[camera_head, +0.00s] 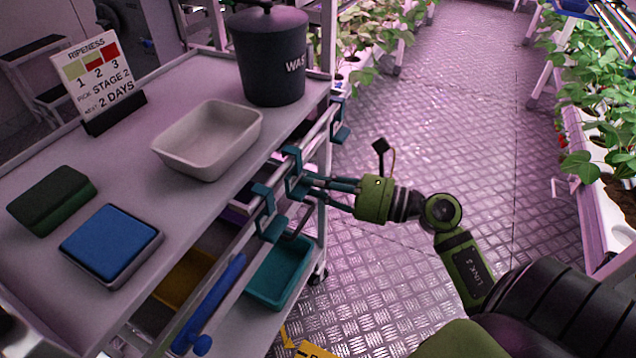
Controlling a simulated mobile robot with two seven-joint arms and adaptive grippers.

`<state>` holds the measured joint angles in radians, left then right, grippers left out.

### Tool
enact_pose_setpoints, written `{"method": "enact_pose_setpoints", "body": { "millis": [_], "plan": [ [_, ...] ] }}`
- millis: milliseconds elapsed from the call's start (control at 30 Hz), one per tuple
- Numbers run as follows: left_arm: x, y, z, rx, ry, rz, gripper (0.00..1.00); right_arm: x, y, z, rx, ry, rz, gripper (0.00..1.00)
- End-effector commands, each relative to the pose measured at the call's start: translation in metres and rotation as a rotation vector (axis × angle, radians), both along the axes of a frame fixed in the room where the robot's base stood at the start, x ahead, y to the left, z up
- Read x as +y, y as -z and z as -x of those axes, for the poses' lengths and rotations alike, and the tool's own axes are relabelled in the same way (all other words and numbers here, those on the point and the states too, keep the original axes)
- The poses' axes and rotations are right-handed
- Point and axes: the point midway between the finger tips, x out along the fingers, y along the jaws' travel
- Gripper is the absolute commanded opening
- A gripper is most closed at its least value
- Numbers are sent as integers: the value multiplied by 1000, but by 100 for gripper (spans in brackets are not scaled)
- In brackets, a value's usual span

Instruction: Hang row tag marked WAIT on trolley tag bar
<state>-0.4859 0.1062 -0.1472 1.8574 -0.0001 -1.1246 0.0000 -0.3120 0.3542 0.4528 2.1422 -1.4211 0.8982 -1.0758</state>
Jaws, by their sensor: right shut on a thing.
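My right gripper (308,185) reaches in from the right to the trolley's long side. Its dark fingers are shut on a teal hooked piece (293,184) at the side rail. I cannot read any marking on this piece, nor tell whether it is the WAIT tag. The trolley's side bar (319,127) runs along the edge of the top. Other teal hooked pieces sit along it, one farther back (340,133) and one nearer (264,197). No word WAIT is readable. My left gripper is not in view.
The trolley top (132,158) holds a white tray (200,168), a dark waste bin (270,60), a ripeness sign (95,75), a green block (52,198) and a blue pad (110,243). Below are a teal bin (280,275) and a blue handle (215,295). Aisle floor (460,110) is open.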

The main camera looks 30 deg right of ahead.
Motion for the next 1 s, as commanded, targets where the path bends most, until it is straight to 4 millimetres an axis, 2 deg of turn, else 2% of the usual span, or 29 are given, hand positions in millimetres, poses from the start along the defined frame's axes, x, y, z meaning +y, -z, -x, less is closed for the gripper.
{"method": "enact_pose_setpoints", "body": {
  "millis": [267,300,333,733,867,1000],
  "plan": [
    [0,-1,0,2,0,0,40,0,0,0,0,0,0,0],
    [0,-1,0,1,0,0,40,0,0,0,0,0,0,32],
    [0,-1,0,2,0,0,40,0,0,0,0,0,0,44],
    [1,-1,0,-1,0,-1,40,-3,1,3,2,1,0,44],
    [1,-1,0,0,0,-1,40,-12,1,16,5,2,0,44],
    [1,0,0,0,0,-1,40,-31,2,39,6,3,0,44]
  ]
}}
